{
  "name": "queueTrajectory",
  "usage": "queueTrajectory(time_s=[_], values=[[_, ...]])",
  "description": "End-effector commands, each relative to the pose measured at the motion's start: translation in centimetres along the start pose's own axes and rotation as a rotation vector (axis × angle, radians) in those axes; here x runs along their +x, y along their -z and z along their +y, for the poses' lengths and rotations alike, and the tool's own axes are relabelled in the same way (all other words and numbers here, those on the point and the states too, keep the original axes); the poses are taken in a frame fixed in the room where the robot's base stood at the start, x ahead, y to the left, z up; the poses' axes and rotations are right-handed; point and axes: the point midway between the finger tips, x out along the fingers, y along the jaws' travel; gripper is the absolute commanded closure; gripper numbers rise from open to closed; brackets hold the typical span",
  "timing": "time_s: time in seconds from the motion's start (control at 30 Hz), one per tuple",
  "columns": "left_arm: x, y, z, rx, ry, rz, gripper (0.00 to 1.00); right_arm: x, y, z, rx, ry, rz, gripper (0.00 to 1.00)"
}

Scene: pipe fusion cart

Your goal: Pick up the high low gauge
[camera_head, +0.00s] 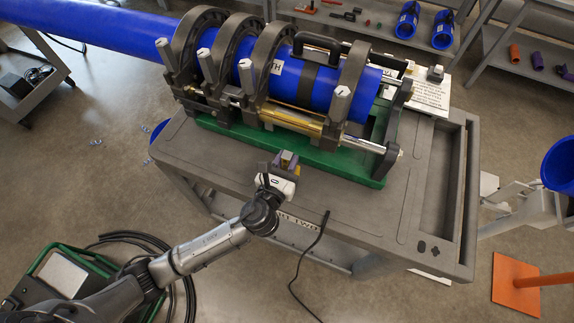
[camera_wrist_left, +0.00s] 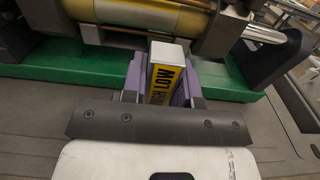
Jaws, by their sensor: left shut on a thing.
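The high low gauge (camera_wrist_left: 164,74) is a small block with a grey end and a yellow side with black lettering. In the left wrist view it stands between the purple fingers of my left gripper (camera_wrist_left: 163,92), which is shut on it. In the head view the gripper (camera_head: 286,163) is over the front edge of the cart, just before the green base, and the gauge (camera_head: 287,157) shows small between its fingers. I cannot tell whether the gauge touches the cart top. My right gripper is not in view.
The grey cart (camera_head: 330,205) carries the fusion machine on a green base (camera_head: 345,166), with a blue pipe (camera_head: 110,27) clamped in its rings. The cart top to the right of the gripper is mostly clear. A black cable (camera_head: 305,262) hangs at the cart's front.

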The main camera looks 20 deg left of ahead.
Motion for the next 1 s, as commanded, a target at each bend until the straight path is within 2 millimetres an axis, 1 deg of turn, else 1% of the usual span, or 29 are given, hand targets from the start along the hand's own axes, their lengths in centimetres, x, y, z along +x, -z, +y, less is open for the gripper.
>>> queueTrajectory(time_s=[0.17,0.33,0.4,0.7,0.9,1.0], values=[[0.1,-1.8,0.0,0.0,0.0,-0.004,1.0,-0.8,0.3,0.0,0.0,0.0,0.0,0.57],[0.1,-4.7,0.0,-0.001,0.0,-0.006,1.0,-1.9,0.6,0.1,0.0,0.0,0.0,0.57],[-0.3,-5.1,-1.5,-0.004,0.003,-0.004,1.0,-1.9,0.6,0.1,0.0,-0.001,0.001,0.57],[-1.8,-8.6,-7.1,-0.005,0.003,-0.004,1.0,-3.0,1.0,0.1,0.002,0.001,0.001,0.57],[-2.5,-10.0,-9.7,-0.003,0.001,-0.003,1.0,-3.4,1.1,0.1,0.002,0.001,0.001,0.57],[-2.6,-10.5,-10.5,-0.003,0.001,-0.003,1.0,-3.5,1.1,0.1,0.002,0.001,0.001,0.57]])
